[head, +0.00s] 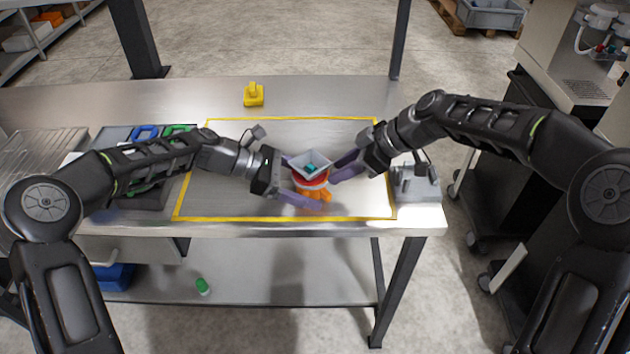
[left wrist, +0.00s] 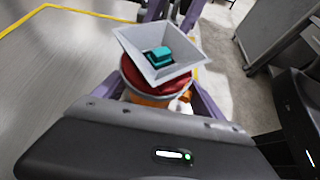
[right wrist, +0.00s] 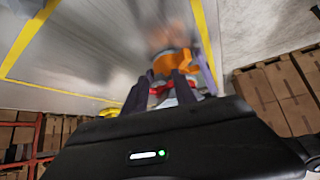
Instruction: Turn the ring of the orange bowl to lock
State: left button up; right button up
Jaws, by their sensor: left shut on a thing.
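The orange bowl (head: 322,195) stands upright on the steel table, with a red ring (head: 311,180) around its top. A grey square hopper (head: 297,161) with a teal piece (head: 311,169) in it sits above the ring. In the left wrist view the hopper (left wrist: 128,43) looks tilted and the ring (left wrist: 150,84) lies below it. My left gripper (head: 300,182) is shut on the orange bowl from the left, fingers on either side. My right gripper (head: 338,172) is at the right of the ring, its fingers apart; contact is unclear. The right wrist view shows orange and red between purple fingers.
A yellow outline (head: 250,119) frames the work area. A yellow object (head: 253,95) stands behind it. A grey device (head: 416,185) is at the right edge and a dark tray with coloured items (head: 145,133) at the left. A green piece (head: 203,286) lies on the lower shelf.

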aim_at(324, 188)
pick_arm(q)
jog(key=shift+s+d+r, duration=0.15)
jog(key=shift+s+d, duration=0.25)
jog(key=shift+d, duration=0.1)
pick_arm(e)
jog(key=shift+s+a+f, duration=0.2)
jog(key=shift+s+f, duration=0.05)
jog(key=shift+f, duration=0.35)
jog(key=shift+s+a, duration=0.1)
jog(key=shift+s, duration=0.55)
pick_arm(q)
jog(key=shift+a, duration=0.1)
pick_arm(e)
jog(key=shift+s, duration=0.25)
pick_arm(q)
jog(key=shift+w+f, duration=0.1)
jog(key=shift+f, duration=0.1)
pick_arm(e)
jog(key=shift+s+a, duration=0.2)
jog(key=shift+s, duration=0.05)
pick_arm(q)
jog(key=shift+w+a, duration=0.1)
jog(key=shift+a, duration=0.1)
pick_arm(e)
jog(key=shift+a, duration=0.1)
pick_arm(q)
jog(key=shift+w, duration=0.1)
pick_arm(e)
jog(key=shift+r, duration=0.25)
